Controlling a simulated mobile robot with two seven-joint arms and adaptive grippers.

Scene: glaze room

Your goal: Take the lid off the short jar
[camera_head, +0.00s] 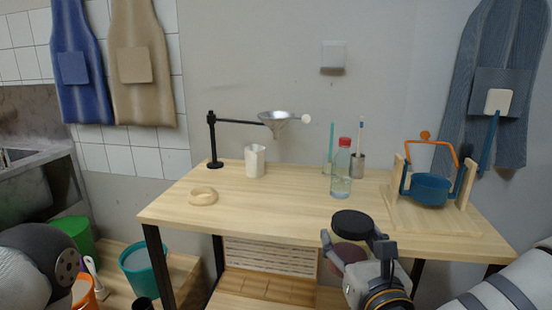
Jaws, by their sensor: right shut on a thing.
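A black round lid-like disc (352,223) is at the front edge of the table, between the fingers of my right gripper (354,240). The right gripper is shut on it. I see no jar body clearly under the disc; the gripper hides part of that area. A reddish-brown round thing (350,256) shows just below the table's front edge, behind the gripper; I cannot tell whether it is a jar. A short cream pot (255,162) stands upright at the back of the table. My left arm shows at the lower left, but its gripper is out of view.
The table's middle is clear.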

